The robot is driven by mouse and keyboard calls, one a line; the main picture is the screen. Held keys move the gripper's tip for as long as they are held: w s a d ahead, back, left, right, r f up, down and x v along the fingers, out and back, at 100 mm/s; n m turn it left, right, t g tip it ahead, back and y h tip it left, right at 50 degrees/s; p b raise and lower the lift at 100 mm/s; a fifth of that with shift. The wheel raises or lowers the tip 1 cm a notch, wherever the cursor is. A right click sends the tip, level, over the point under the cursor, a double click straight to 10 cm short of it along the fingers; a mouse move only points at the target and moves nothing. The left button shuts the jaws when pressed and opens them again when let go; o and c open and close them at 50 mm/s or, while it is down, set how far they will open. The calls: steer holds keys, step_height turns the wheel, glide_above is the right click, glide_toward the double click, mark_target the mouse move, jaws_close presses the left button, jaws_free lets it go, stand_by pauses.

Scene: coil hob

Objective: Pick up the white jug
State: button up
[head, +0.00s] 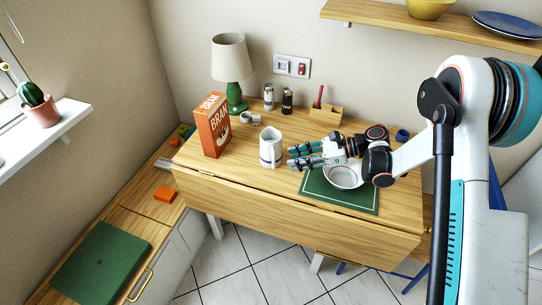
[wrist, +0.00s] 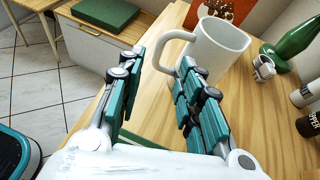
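The white jug (head: 270,148) stands upright on the wooden table in the head view, with a blue band near its base. In the wrist view the jug (wrist: 217,48) stands just beyond my fingertips, its handle towards the left of the picture. My gripper (head: 290,158) is to the right of the jug in the head view, at low height over the table. In the wrist view my gripper (wrist: 160,62) has its teal-padded fingers spread apart with nothing between them. The jug's lower part is partly hidden behind the right finger there.
An orange bran box (head: 212,125) stands left of the jug. A white bowl (head: 343,177) on a green mat (head: 350,197) lies under my arm. A small mug (wrist: 263,67), a green lamp (head: 235,97) and shakers (head: 287,100) stand behind. Bare table lies in front of the jug.

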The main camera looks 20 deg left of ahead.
steer(key=b+x, duration=0.2)
steer(key=x, duration=0.4)
steer(key=shift+s+d+f+b, duration=0.1)
steer(key=shift+f+b, duration=0.05)
steer(key=shift+b, duration=0.25)
steer(key=shift+a+f, duration=0.1)
steer(key=shift+a, duration=0.4)
steer(key=shift+c, duration=0.3)
jaws_close()
